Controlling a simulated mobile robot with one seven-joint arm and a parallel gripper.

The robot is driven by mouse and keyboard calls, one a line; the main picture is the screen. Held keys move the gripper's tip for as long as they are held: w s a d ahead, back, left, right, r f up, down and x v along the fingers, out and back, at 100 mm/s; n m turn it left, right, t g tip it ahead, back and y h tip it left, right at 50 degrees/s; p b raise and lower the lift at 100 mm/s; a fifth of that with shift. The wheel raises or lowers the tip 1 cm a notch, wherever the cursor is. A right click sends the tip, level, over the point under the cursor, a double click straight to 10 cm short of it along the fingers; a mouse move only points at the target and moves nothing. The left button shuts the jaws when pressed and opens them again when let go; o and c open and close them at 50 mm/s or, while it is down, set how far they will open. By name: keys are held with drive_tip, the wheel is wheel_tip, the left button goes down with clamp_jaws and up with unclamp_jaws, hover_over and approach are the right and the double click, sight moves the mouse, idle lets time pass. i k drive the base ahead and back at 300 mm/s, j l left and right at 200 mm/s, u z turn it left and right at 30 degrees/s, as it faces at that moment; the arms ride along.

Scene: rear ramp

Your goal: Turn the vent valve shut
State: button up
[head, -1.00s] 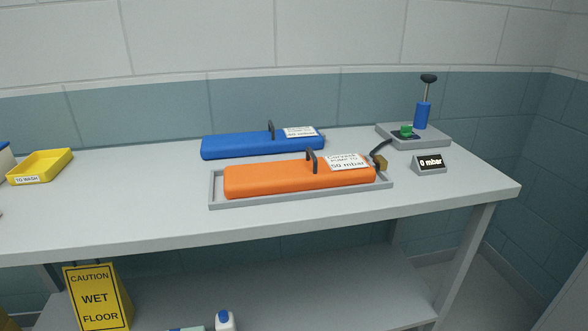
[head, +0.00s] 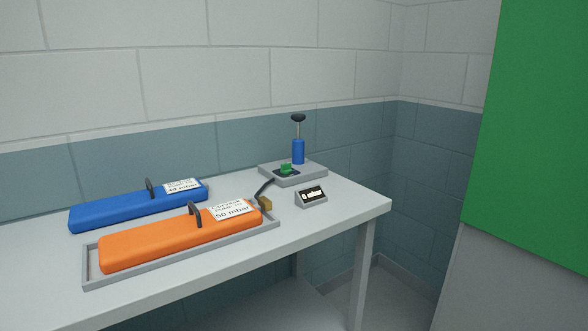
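The vent valve appears to be the small green knob (head: 286,169) on a dark plate, on top of the grey pump base (head: 307,175) at the back right of the table. A blue pump cylinder (head: 298,151) with a black handle stands upright on the same base, beside the knob. A small display (head: 312,196) in front of the base reads 0 mbar. A dark hose (head: 264,188) runs from the base to a brass fitting (head: 265,204) at the orange case. My gripper is not in view.
The orange case (head: 160,239) lies in a grey tray (head: 180,261), its label reading 50 mbar. A blue case (head: 125,208) lies behind it. The table's right end is mostly clear. A large green panel (head: 535,140) stands at the far right.

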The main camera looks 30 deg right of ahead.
sight(285, 167)
drive_tip(key=i+l, duration=0.1)
drive_tip(key=l, duration=0.25)
drive_tip(key=i+l, duration=0.1)
drive_tip(key=l, duration=0.3)
drive_tip(key=i+l, duration=0.1)
drive_tip(key=l, duration=0.25)
drive_tip(key=i+l, duration=0.1)
drive_tip(key=l, duration=0.3)
drive_tip(key=i, duration=0.45)
